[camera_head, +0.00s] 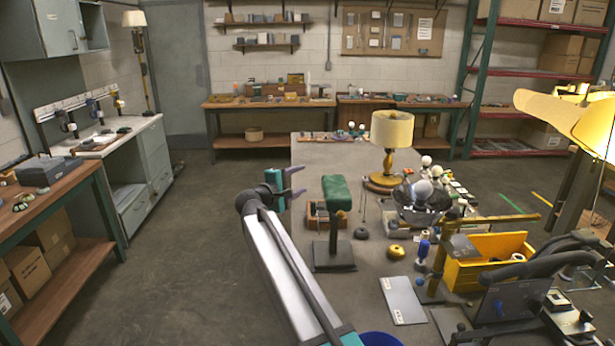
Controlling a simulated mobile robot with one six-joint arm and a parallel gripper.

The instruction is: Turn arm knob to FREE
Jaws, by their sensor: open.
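My gripper (302,181) is open and empty, held over the left edge of the grey table (345,290), pointing right. A green-headed stand (337,193) with a dark flat base stands upright just right of my gripper, apart from it. Black jointed lamp arms (545,262) lie at the table's right front, with a small round part (585,317) near their lower end. I cannot tell which part is the arm knob, and no FREE marking is readable. My gripper touches none of these parts.
A table lamp (392,132) with a cream shade stands farther back. A yellow bin (490,265), a grey panel (403,300) and a yellow round part (395,252) crowd the right side. A workbench (60,205) is at left; the floor between (190,270) is clear.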

